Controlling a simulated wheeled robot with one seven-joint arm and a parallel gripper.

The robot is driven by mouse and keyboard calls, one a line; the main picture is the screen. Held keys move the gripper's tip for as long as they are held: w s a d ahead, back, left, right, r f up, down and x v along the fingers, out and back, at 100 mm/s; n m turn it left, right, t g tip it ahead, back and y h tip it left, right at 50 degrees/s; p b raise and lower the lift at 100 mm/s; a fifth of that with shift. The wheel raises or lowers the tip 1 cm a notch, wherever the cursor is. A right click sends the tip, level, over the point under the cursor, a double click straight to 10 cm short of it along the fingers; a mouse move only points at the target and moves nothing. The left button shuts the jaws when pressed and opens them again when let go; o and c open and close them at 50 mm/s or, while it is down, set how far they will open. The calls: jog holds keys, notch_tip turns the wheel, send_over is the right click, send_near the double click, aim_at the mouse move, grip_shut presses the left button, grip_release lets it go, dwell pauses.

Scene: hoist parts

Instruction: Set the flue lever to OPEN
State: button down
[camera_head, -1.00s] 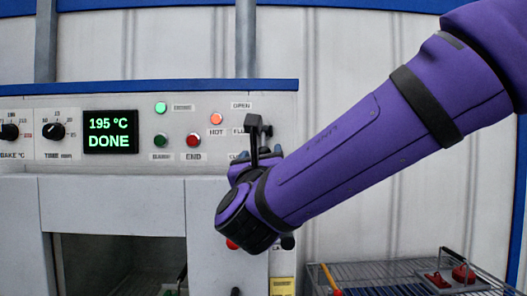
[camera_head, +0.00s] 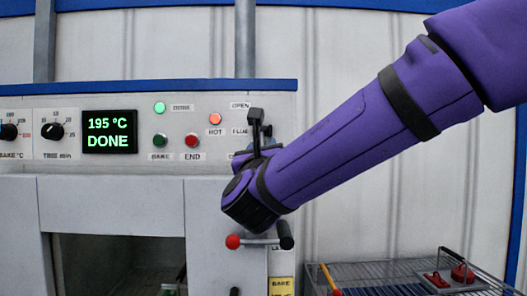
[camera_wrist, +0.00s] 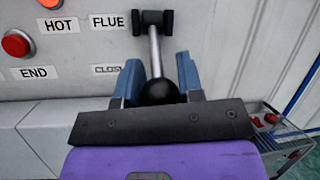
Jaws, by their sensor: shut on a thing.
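The flue lever (camera_wrist: 154,50) shows in the wrist view as a grey rod running from a dark pivot at the top down to a black ball knob. My gripper (camera_wrist: 158,75) has its two blue fingers on either side of the knob and is shut on it. The knob sits beside the lower, partly hidden CLOSED label, with FLUE higher up to the left. In the head view my wrist hides most of the lever; its dark pivot (camera_head: 267,130) shows right of the FLUE label. The OPEN label (camera_head: 241,106) is above it.
HOT lamp (camera_head: 215,118) and END button (camera_head: 192,140) are left of the lever. A wire rack (camera_head: 400,275) with red items stands at lower right.

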aim_at(264, 131)
jog(key=shift+r, duration=0.1)
jog(key=shift+s+r+g+y, duration=0.25)
jog(key=shift+r+g, duration=0.2)
jog(key=shift+g, duration=0.25)
jog(key=shift+s+r+g+y, duration=0.15)
jog(key=shift+s+r+g, duration=0.1)
jog(key=shift+r+g, duration=0.35)
jog(key=r+g, duration=0.1)
jog(key=g, duration=0.2)
jog(key=shift+s+r+n+y, duration=0.15)
jog(key=shift+r+n+y, duration=0.15)
jog(key=shift+r+n, duration=0.1)
notch_tip(264, 131, up, 2)
jog(key=g, duration=0.4)
jog(key=shift+r, duration=0.2)
jog(key=shift+w+r+n+g, duration=0.2)
jog(key=shift+r+g, duration=0.25)
jog(key=shift+g, duration=0.3)
jog(key=shift+w+r+n+g, duration=0.1)
jog(key=shift+w+r+g, duration=0.25)
jog(key=shift+g, duration=0.4)
jog(key=shift+r+y, duration=0.1)
jog(key=shift+y, duration=0.2)
jog(key=c, duration=0.8)
grip_release()
